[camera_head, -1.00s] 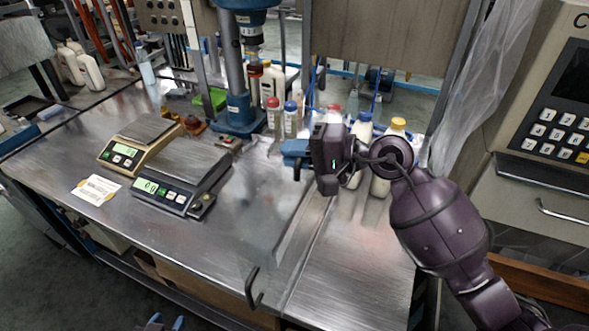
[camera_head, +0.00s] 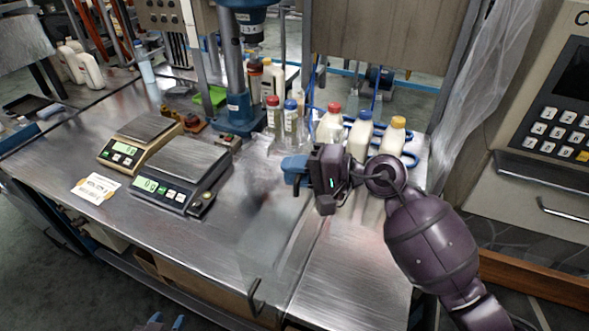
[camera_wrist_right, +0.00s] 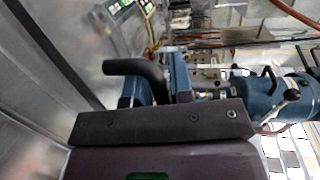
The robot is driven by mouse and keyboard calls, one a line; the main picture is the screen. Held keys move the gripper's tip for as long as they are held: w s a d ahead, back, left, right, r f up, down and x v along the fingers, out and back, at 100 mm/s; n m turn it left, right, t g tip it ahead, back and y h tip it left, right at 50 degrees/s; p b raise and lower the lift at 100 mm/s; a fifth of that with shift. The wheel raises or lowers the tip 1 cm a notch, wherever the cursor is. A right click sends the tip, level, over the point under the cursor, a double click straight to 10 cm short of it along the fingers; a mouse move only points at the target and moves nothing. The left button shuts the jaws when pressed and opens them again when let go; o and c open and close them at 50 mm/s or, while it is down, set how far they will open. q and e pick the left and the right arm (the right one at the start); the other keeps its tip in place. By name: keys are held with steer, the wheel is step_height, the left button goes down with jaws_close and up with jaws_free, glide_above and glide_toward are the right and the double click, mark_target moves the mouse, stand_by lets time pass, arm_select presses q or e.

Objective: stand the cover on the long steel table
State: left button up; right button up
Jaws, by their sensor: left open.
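The cover (camera_head: 272,240) is a see-through panel that shows as a hazy patch over the table's front middle. One dark bent handle (camera_head: 256,298) shows at its lower end, near the table's front edge. My right gripper (camera_head: 294,168) is at its upper end. In the right wrist view its blue fingers (camera_wrist_right: 158,82) are shut around another dark bent handle (camera_wrist_right: 138,72). I cannot tell whether the cover touches the long steel table (camera_head: 345,270). My left gripper (camera_head: 166,322) is at the bottom edge, open and empty, with only its blue tips visible.
Two scales (camera_head: 178,178) (camera_head: 140,142) and a label card (camera_head: 96,188) are on the left of the table. A blue drill-press-like stand (camera_head: 238,115) is at the back. Several capped bottles (camera_head: 360,138) stand behind my right gripper. The front right of the table is bare.

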steer(key=shift+o, duration=1.3)
steer(key=shift+r, duration=0.1)
steer(key=shift+r+p, duration=0.15)
steer(key=shift+p, duration=0.15)
steer(key=b+v, duration=0.2)
steer(key=v, duration=1)
steer(key=shift+b, duration=0.35)
